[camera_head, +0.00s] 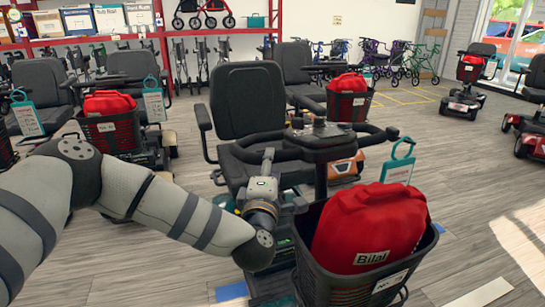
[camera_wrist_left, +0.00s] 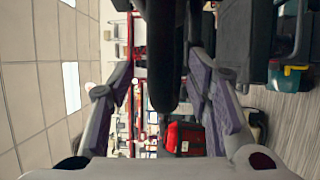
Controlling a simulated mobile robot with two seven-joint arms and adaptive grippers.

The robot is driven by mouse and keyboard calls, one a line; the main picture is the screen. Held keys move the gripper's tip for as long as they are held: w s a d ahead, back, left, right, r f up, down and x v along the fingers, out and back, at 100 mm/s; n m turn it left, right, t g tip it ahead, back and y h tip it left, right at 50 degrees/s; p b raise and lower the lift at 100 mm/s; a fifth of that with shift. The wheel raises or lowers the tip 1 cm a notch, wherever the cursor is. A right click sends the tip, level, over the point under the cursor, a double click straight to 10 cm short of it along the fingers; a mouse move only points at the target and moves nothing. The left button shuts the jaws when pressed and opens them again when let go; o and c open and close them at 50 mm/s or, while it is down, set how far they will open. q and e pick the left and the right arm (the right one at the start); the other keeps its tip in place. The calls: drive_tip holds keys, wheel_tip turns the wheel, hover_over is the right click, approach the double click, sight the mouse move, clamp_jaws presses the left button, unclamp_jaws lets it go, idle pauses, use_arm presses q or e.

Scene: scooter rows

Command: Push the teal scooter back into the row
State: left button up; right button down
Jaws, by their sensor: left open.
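The teal scooter (camera_head: 280,240) stands closest to me in the head view, with a black seat (camera_head: 248,100), a looped handlebar (camera_head: 318,142) and a front basket (camera_head: 345,255). A red bag (camera_head: 372,230) labelled "Bilal" fills the basket, and a teal tag (camera_head: 397,170) hangs beside it. My left gripper (camera_head: 268,160) is at the left part of the handlebar. In the left wrist view, the open fingers of my left gripper (camera_wrist_left: 163,78) lie either side of a black bar (camera_wrist_left: 162,50). I cannot tell whether they touch it. My arm hides part of the scooter's lower body. My right gripper is not in view.
Another scooter with a red bag (camera_head: 108,103) stands to the left, and an orange one (camera_head: 346,165) stands behind. More scooters (camera_head: 465,85) are at the right. Blue floor marks (camera_head: 232,292) lie near the teal scooter. The wood floor at right (camera_head: 470,180) is clear.

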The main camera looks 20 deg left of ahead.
use_arm(q)
drive_tip(key=x, duration=0.5)
drive_tip(key=shift+c, duration=0.5)
clamp_jaws()
drive_tip(key=shift+w+a+b, duration=0.1)
drive_tip(key=shift+b, duration=0.2)
